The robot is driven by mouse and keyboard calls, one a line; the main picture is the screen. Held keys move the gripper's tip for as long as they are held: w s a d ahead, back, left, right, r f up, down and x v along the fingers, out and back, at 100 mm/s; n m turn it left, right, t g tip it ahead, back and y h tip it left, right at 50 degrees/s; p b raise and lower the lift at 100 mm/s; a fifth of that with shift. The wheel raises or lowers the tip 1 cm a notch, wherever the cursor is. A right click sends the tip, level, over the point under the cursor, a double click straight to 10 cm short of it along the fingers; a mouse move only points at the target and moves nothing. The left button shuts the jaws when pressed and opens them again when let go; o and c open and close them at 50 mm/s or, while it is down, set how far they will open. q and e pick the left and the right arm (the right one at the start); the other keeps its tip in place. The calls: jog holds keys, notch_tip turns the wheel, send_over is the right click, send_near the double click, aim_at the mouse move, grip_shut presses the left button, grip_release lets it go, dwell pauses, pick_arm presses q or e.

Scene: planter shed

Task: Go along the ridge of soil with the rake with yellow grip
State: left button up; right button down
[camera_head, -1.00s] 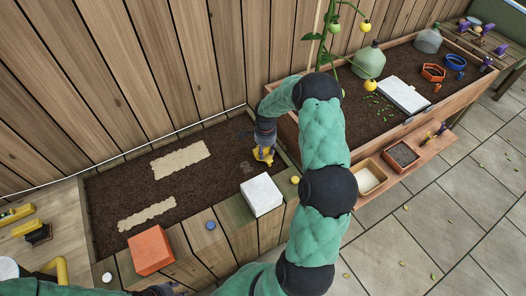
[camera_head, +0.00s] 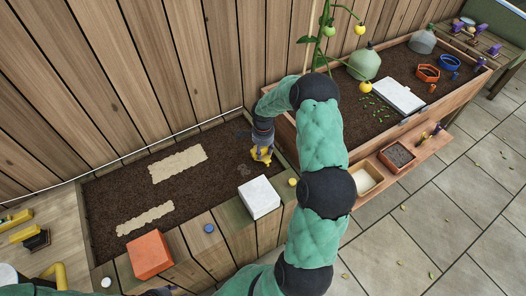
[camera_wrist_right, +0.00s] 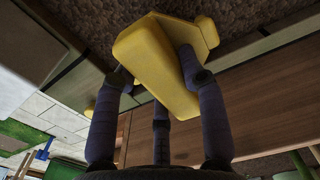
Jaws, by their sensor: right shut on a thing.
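The rake with yellow grip (camera_head: 262,154) is held low over the dark soil bed (camera_head: 215,180), near its right end. My right gripper (camera_head: 263,139) is shut on it. In the right wrist view the yellow grip (camera_wrist_right: 155,65) sits between the fingers of my right gripper (camera_wrist_right: 155,85), with soil behind it. The rake's teeth are hidden, and I cannot tell whether they touch the soil. Two pale strips, one upper (camera_head: 178,163) and one lower (camera_head: 145,218), lie on the bed. A raised ridge is not clear. My left gripper (camera_head: 160,291) barely shows at the bottom edge.
A white block (camera_head: 260,197) and an orange block (camera_head: 150,255) stand on the bed's front ledge, with a blue disc (camera_head: 209,228) between them. A plank wall (camera_head: 150,80) runs behind. A second planter (camera_head: 440,92) with pots, a white box and a plant is at right.

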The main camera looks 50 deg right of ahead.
jog(key=shift+r+p, duration=1.5)
jog(key=shift+r, duration=1.3)
jog(key=w+a+p, duration=0.1)
jog(key=a+p, duration=0.4)
jog(key=a, duration=0.1)
jog(key=shift+w, duration=0.3)
jog(key=shift+f, duration=0.1)
